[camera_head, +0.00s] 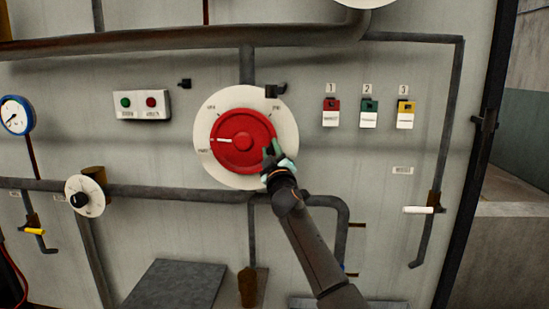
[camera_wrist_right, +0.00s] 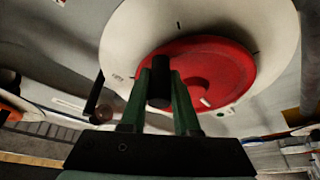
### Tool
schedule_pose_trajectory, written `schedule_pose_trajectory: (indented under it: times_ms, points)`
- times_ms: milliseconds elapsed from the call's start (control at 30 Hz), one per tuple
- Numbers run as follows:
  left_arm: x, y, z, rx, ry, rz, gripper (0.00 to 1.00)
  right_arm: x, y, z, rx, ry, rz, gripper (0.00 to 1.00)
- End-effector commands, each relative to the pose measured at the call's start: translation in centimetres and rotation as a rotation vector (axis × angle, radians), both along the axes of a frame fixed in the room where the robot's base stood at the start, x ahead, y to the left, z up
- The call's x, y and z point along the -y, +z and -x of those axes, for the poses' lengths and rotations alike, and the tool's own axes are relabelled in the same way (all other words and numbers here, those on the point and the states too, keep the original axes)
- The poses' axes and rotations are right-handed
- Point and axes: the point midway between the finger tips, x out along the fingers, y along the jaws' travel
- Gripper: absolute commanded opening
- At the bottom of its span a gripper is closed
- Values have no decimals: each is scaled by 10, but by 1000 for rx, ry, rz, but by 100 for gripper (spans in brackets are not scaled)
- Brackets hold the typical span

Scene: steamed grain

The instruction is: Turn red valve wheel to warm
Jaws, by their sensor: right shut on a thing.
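The red valve wheel (camera_head: 241,142) sits on a round white dial (camera_head: 207,120) on the grey panel. A white pointer mark on the wheel points left, just above a small label at the dial's left edge. The labels are too small to read surely. My right gripper (camera_head: 273,155) is at the wheel's lower right rim. In the right wrist view its green fingers (camera_wrist_right: 161,75) are shut on a dark cylindrical handle (camera_wrist_right: 160,92) in front of the red wheel (camera_wrist_right: 215,65). My left gripper is not in view.
A button box (camera_head: 141,104) and blue gauge (camera_head: 16,115) are left of the wheel. A smaller white dial (camera_head: 91,201) is lower left. Pipes (camera_head: 160,192) cross the panel above and below.

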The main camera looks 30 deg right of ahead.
Motion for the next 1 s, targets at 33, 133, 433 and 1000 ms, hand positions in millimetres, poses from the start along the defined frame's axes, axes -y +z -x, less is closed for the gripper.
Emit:
schedule_pose_trajectory:
  times_ms: [33, 133, 433, 1000]
  points:
    - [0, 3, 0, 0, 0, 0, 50, 1, 13, 1, 14, 0, -4, 0]
    - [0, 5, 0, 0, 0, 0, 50, 1, 19, 1, 15, -1, -5, 0]
    - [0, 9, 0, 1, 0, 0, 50, 1, 31, 0, 14, -1, -6, 0]
    - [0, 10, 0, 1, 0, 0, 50, 1, 34, 0, 15, -3, -5, 0]
